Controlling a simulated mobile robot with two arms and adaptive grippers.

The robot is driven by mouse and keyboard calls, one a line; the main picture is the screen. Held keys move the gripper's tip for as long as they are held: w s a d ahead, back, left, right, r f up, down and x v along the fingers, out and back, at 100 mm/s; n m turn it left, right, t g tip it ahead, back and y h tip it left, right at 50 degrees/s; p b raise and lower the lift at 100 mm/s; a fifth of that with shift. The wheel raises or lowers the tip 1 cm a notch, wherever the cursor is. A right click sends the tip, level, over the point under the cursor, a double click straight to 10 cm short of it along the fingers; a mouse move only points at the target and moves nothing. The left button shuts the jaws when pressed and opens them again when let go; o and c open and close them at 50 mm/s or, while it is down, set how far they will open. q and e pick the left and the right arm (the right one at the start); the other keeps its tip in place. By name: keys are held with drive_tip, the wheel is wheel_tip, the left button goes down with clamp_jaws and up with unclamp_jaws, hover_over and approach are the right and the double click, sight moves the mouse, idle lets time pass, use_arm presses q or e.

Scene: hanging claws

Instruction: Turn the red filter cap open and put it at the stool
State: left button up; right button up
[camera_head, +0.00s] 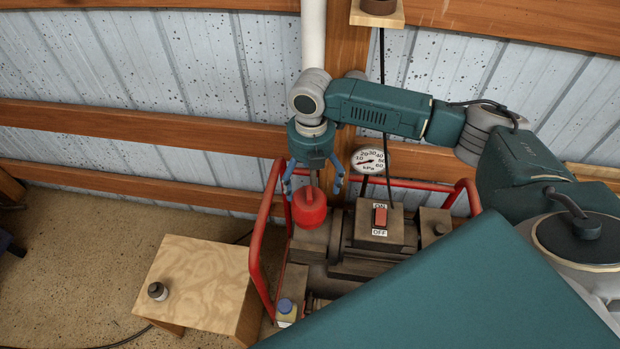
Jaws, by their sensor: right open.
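The red filter cap (309,207) sits upright on top of the dark pump machine, near its left end. My right gripper (313,190) is directly above the cap, pointing down. Its blue fingers are spread open, one to the left of the cap and one to the right. I cannot tell whether the fingers touch it. The wooden stool (205,280) stands on the floor to the left of the machine. A small dark cap-like item (157,291) is on the stool's left part. My left gripper is not in view.
A red tube frame (260,245) surrounds the machine, its left side between cap and stool. A pressure gauge (368,160) and a red ON/OFF switch (381,217) are right of the cap. A blue-capped item (286,308) is below. Most of the stool top is bare.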

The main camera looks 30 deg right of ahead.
sight(311, 202)
wheel_tip(311, 202, down, 10)
drive_tip(key=shift+f+p, duration=0.1)
drive_tip(key=shift+p, duration=0.2)
drive_tip(key=shift+a, duration=0.1)
drive_tip(key=c, duration=1.6)
drive_tip(key=shift+n, duration=0.3)
drive_tip(key=shift+c, duration=0.2)
drive_tip(key=o, duration=1.1)
drive_tip(key=shift+n, duration=0.6)
drive_tip(key=o, duration=0.5)
drive_tip(key=shift+d, duration=0.2)
drive_tip(key=shift+o, duration=0.4)
